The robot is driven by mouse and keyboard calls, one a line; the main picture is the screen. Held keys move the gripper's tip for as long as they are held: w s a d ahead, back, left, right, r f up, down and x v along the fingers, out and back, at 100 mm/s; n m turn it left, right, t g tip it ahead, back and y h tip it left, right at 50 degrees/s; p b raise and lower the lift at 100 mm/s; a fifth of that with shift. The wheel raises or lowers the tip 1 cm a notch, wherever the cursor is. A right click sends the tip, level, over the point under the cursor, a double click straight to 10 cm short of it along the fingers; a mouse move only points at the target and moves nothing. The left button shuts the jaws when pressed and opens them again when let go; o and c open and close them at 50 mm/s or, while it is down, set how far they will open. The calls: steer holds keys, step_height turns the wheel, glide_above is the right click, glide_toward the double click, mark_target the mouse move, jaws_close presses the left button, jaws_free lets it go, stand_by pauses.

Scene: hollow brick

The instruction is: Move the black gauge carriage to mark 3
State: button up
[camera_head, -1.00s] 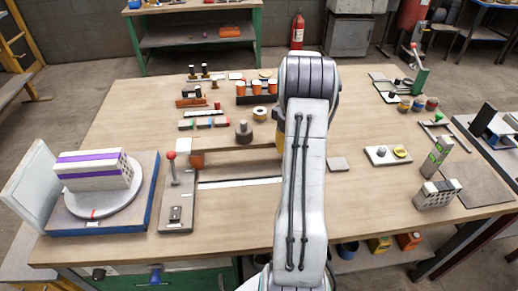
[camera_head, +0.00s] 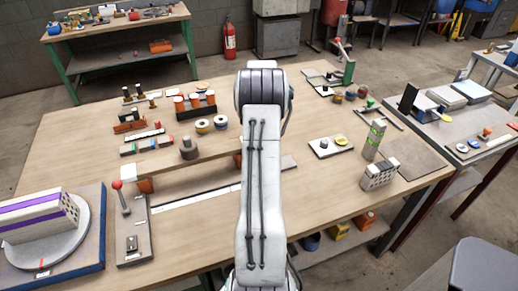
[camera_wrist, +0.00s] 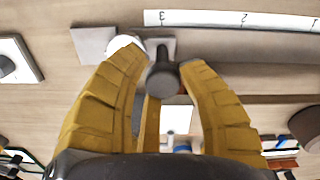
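The black gauge carriage shows in the wrist view as a dark rounded knob (camera_wrist: 163,82) with a narrower top. A white scale strip (camera_wrist: 215,18) with marks 3, 2 and 1 runs along the top of the wrist view. The knob lies near the mark 3 end. In the head view the strip (camera_head: 195,199) lies in front of a wooden beam (camera_head: 205,155). My arm hides the gripper and the carriage there.
A red-knobbed lever (camera_head: 117,186) stands at the strip's left end, beside a turntable with a striped brick (camera_head: 35,215). A grey cylinder (camera_head: 188,148) stands by the beam.

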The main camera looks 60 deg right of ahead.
steer(key=o, duration=0.3)
steer(key=shift+s+d+f, duration=0.1)
steer(key=shift+s+d, duration=0.05)
steer(key=shift+s, duration=0.15)
steer(key=shift+o, duration=0.7)
steer(key=shift+w, duration=0.2)
steer(key=shift+r, duration=0.65)
step_height(320, 180, up, 11)
steer(key=shift+f, duration=0.1)
